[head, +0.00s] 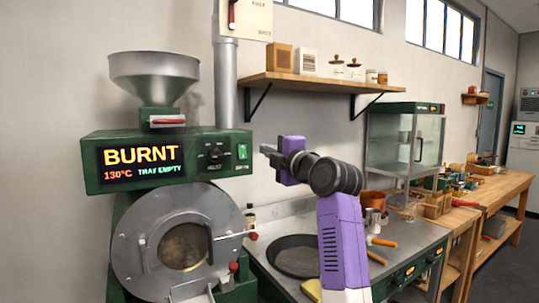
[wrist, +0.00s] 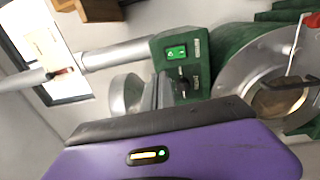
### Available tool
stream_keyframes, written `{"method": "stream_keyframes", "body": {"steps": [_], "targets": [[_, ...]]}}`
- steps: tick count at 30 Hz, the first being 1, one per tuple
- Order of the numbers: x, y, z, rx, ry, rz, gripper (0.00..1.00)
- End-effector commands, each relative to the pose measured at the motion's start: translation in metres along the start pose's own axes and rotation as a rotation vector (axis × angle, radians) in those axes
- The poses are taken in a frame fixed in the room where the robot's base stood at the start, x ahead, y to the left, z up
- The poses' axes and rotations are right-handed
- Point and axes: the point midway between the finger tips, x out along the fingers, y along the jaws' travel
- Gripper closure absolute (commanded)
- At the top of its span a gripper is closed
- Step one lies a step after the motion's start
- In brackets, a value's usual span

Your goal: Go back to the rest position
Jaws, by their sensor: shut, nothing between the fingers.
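My purple and black arm rises in the middle of the head view, with my gripper (head: 268,153) pointing left toward the green roaster's control box. My gripper is shut and empty, raised above the counter.
A steel counter (head: 395,235) with a dark round pan (head: 296,250) lies below my arm. A wooden shelf (head: 310,82) with boxes and jars hangs above and behind it. A glass cabinet (head: 392,140) stands to the right, and a wooden workbench (head: 505,190) runs beyond.

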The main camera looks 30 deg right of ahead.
Motion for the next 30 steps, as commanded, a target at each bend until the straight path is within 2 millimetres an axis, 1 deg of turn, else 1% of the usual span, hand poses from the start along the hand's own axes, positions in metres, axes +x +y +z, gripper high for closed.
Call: {"method": "stream_keyframes", "body": {"steps": [2,6,23,27,29,30], "targets": [[-0.006,0.001,0.000,0.000,0.000,0.001,1.00],[-0.009,0.002,-0.001,0.000,0.001,-0.001,1.00],[-0.009,0.002,-0.001,0.020,0.000,0.000,1.00],[-0.009,0.011,0.004,0.133,-0.014,0.039,1.00],[-0.012,0.023,0.008,0.197,-0.027,0.080,1.00],[-0.015,0.033,0.010,0.242,-0.035,0.115,1.00]]}}
